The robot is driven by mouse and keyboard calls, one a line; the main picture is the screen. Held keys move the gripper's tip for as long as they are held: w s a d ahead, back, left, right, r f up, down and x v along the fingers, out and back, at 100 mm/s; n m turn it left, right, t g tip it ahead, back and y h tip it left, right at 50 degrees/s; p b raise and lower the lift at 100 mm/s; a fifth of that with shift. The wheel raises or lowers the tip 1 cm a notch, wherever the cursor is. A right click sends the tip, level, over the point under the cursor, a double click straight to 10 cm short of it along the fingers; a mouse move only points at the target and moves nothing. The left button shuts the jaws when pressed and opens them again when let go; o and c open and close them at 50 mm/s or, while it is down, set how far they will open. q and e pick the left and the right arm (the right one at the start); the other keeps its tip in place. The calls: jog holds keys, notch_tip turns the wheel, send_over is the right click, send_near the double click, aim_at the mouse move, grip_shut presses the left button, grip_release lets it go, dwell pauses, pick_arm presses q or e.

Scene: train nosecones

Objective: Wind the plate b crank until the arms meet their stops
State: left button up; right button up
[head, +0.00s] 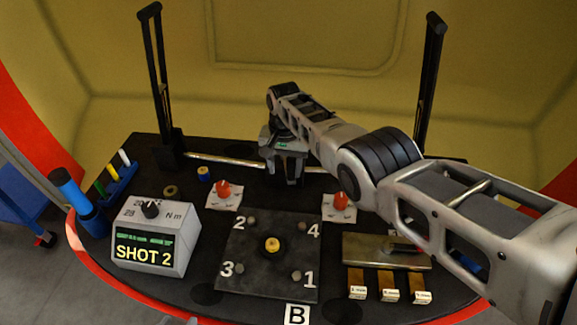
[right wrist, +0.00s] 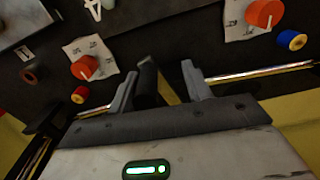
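A metal shaft (head: 225,161) runs across the back of the black table, with a black upright arm at the left (head: 160,85) and another at the right (head: 431,75). Both arms stand raised. My right gripper (head: 285,180) is over the middle of the shaft. In the right wrist view, a black cylindrical handle (right wrist: 148,82), seemingly the crank's, sits between the fingers of the right gripper (right wrist: 158,85). It is nearer the left finger, and a gap shows beside the right finger. In the head view the gripper hides the handle. My left gripper is not in view.
A dark plate (head: 255,270) numbered 1 to 4 lies in front, with a card B (head: 296,315). Red knobs stand on white dials at the left (head: 223,190) and right (head: 341,202). A "SHOT 2" box (head: 155,240) and a blue cylinder (head: 75,192) stand at left.

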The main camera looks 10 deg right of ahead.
dwell(0.3)
pick_arm(q)
jog(key=r+p, duration=0.1)
jog(key=p, duration=0.1)
jog(key=r+p, duration=0.1)
jog(key=p, duration=0.1)
jog(key=shift+a, duration=0.25)
pick_arm(e)
notch_tip(320, 180, up, 16)
jog(key=shift+d, duration=0.15)
pick_arm(q)
jog(key=shift+s, duration=0.1)
